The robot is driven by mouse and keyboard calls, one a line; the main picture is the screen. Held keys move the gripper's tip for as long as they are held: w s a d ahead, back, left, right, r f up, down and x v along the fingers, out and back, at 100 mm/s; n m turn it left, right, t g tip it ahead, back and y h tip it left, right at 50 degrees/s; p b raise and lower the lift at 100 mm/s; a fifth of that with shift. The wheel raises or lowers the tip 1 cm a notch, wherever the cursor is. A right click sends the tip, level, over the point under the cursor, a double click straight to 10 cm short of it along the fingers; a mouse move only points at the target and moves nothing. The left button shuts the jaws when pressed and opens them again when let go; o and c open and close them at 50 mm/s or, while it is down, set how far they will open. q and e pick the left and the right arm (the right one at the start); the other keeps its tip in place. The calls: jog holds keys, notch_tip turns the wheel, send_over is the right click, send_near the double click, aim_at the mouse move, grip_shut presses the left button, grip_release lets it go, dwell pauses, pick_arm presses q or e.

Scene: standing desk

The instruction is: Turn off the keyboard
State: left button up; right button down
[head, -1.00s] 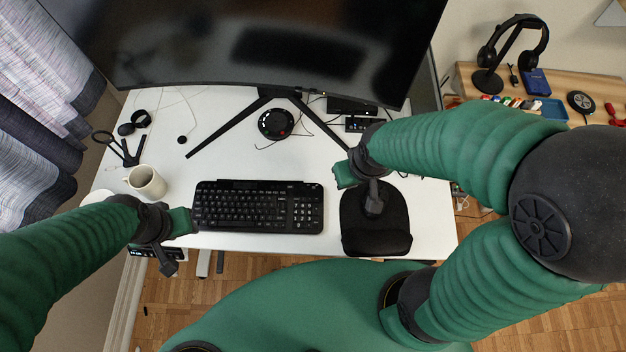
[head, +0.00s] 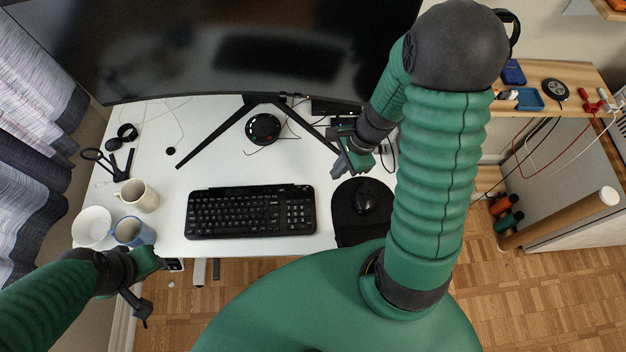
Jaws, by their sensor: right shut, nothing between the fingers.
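The black keyboard (head: 250,212) lies flat near the front edge of the white desk, long side facing me, with a number pad at its right. I cannot make out a power switch or a lit indicator on it. My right gripper (head: 346,160) is shut and empty. In the picture it is above and right of the keyboard's right end, apart from it, near the monitor stand's right leg. My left gripper (head: 140,287) is at the desk's front left, left of the keyboard and below the mugs.
A black mouse (head: 365,200) rests on a dark mouse pad (head: 348,228) right of the keyboard. A cream mug (head: 140,197), a blue mug (head: 133,232) and a white bowl (head: 92,227) stand at left. The monitor (head: 230,50) overhangs the back. Desk between keyboard and stand is mostly clear.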

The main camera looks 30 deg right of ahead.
aim_at(309, 189)
jog(key=d+m, duration=0.2)
jog(key=m, duration=0.1)
jog(key=shift+d+f+m+t+y, duration=0.2)
jog(key=shift+f+m+t+y, duration=0.1)
jog(key=shift+f, duration=0.1)
jog(key=b+x, duration=0.3)
jog(key=x, duration=0.6)
jog(key=shift+a+f, duration=0.1)
jog(key=shift+f, duration=0.1)
jog(key=a, duration=0.1)
jog(key=w+a, duration=0.2)
jog(key=shift+f, duration=0.3)
jog(key=shift+w+a, duration=0.2)
jog(key=shift+a, duration=0.35)
